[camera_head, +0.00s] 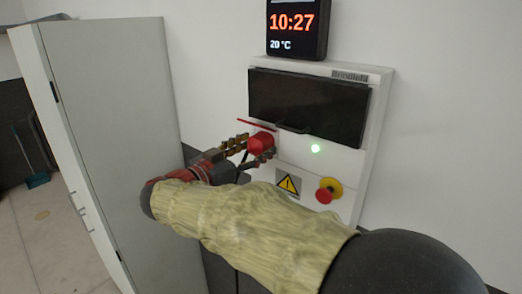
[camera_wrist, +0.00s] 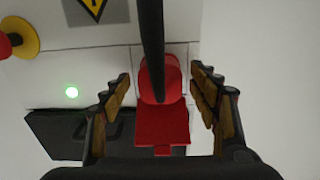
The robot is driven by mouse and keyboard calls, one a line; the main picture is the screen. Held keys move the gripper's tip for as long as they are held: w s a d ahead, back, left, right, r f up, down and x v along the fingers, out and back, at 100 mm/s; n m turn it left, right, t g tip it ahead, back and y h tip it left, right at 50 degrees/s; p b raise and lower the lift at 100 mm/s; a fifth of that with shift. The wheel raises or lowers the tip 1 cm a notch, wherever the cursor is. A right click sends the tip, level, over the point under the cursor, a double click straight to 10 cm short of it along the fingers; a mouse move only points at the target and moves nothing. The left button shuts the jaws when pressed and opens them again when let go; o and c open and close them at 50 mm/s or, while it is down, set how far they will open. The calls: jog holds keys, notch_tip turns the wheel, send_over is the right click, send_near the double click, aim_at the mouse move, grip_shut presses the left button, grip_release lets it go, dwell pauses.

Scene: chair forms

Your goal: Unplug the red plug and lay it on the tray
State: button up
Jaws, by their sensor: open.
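The red plug (camera_head: 262,141) sits at the left of the white wall panel's front, below a thin raised red flap (camera_head: 257,124). The wrist view, which looks upside down, shows the plug (camera_wrist: 158,87) with a black cable (camera_wrist: 151,35) crossing in front of it and the wide red flap (camera_wrist: 162,127) beside it. My gripper (camera_head: 253,148) is open at the plug, with a finger on each side; in the wrist view (camera_wrist: 160,84) gaps show between both fingers and the plug. No tray can be made out in either view.
The white panel (camera_head: 381,82) carries a dark screen or cover with a handle (camera_head: 305,103), a green light (camera_head: 316,148), a warning sign (camera_head: 288,184) and a red-and-yellow stop button (camera_head: 325,194). A clock (camera_head: 292,27) is above. A tall grey cabinet (camera_head: 110,120) stands left.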

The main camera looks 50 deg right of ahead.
aim_at(248, 151)
jog(key=shift+d+b, duration=0.45)
jog(key=shift+d, duration=0.25)
jog(key=shift+b, duration=2.05)
dwell(0.5)
jog(key=shift+c, duration=0.3)
jog(key=c, duration=1.5)
jog(key=shift+c, duration=0.2)
jog(key=shift+a+b, duration=0.15)
jog(key=shift+b, duration=0.15)
jog(key=shift+a, duration=0.15)
jog(key=shift+s+a+b, duration=0.15)
jog(key=shift+a+b, duration=1.3)
jog(key=shift+a, duration=1.15)
